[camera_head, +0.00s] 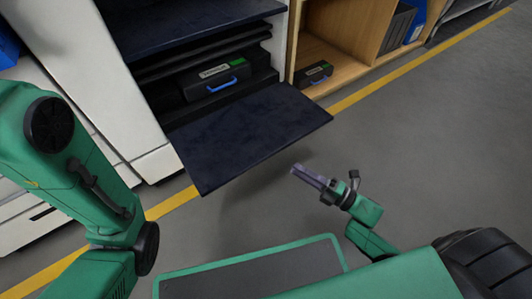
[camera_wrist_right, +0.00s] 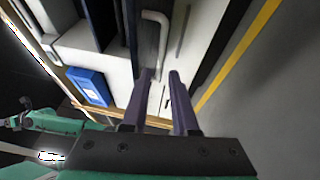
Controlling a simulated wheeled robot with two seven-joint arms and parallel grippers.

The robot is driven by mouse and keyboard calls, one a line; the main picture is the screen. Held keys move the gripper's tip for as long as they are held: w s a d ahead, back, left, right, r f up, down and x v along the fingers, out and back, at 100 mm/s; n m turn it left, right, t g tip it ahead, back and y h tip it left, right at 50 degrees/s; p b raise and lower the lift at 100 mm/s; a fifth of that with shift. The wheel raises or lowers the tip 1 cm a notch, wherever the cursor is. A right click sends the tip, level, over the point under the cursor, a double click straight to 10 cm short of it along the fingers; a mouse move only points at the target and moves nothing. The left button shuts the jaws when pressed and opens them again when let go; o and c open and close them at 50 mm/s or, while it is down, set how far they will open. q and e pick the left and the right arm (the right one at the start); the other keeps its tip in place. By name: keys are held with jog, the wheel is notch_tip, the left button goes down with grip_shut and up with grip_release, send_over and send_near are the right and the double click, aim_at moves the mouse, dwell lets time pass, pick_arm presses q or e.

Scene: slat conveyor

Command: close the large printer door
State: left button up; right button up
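The large printer door (camera_head: 255,132) is a dark flat panel, folded down and open at the front of the white printer (camera_head: 115,75). It sticks out nearly level above the floor, and the dark bay behind it is exposed. My right gripper (camera_head: 310,176) is to the right of the door's near edge, apart from it. Its two fingers also show in the right wrist view (camera_wrist_right: 161,76), with a gap and nothing between them, so it is open. My left arm shows at the left of the head view, but I cannot make out its gripper.
A black toner unit with a blue handle (camera_head: 216,81) sits inside the bay. A wooden shelf unit (camera_head: 345,55) stands right of the printer, with another black unit (camera_head: 314,74) in it. A yellow line (camera_head: 375,88) crosses the floor. The grey floor at right is clear.

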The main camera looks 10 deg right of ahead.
aim_at(271, 154)
jog(key=b+x, duration=0.3)
jog(key=x, duration=0.7)
jog(key=shift+f, duration=0.15)
jog(key=shift+w+a, duration=0.2)
jog(key=shift+w, duration=0.05)
grip_shut()
dwell(0.6)
